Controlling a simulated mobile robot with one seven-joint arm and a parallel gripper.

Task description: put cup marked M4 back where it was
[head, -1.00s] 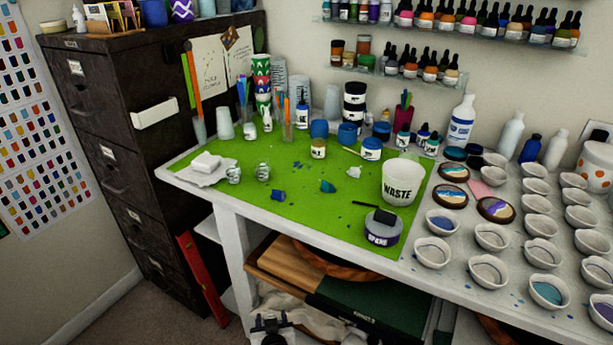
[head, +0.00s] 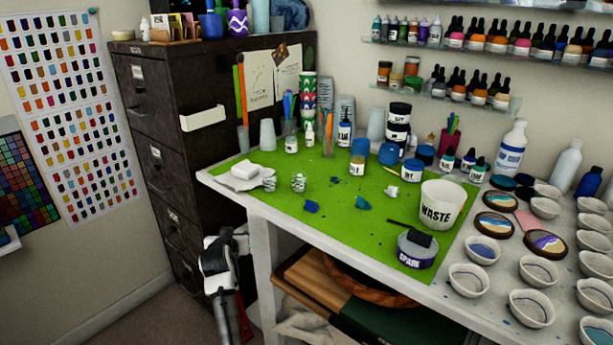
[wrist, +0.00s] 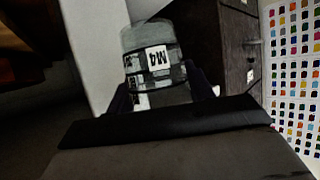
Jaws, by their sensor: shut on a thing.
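The cup marked M4 (wrist: 150,42) is a grey, translucent-looking cup with a white label. Its label reads upside down in the wrist view. My gripper (wrist: 158,85) is shut on this cup, with one dark finger on each side of it. In the head view my arm's end is low at the left, beside the table's left end and in front of the cabinet. I cannot make out the cup clearly there.
A WASTE tub (head: 442,205) and SPARE jar (head: 416,250) stand at the right. The dark cabinet (head: 160,155) is close behind my arm.

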